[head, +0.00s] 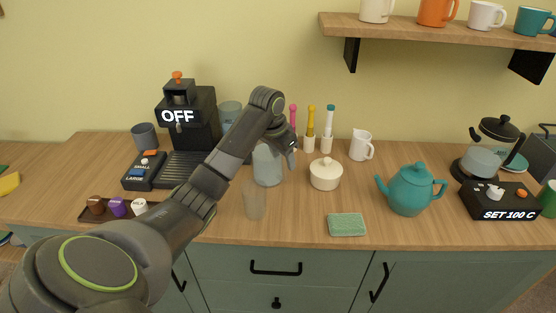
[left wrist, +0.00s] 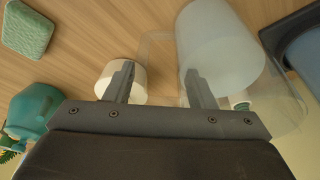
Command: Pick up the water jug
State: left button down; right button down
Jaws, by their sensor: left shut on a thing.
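The water jug (head: 267,168) is clear, with pale bluish water inside. It is upright on the counter, left of the white lidded bowl. My left gripper (head: 290,152) is at the jug's right side, shut on it. In the left wrist view the jug's water (left wrist: 222,45) and clear wall show beside and beyond the right finger of my left gripper (left wrist: 160,88). The exact grip on the clear jug is hard to make out. My arm covers part of the jug's upper left. My right gripper is not in view.
An empty clear glass (head: 255,203) stands in front of the jug. The white bowl (head: 325,174), green sponge (head: 347,225) and teal teapot (head: 411,190) stand to the right. A coffee machine (head: 190,115) is at left; a white pitcher (head: 361,146) is behind.

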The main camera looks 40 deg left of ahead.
pick_arm(q)
notch_tip(320, 180, up, 10)
jog(key=shift+r+p, duration=0.1)
jog(key=shift+p, duration=0.5)
dwell(0.5)
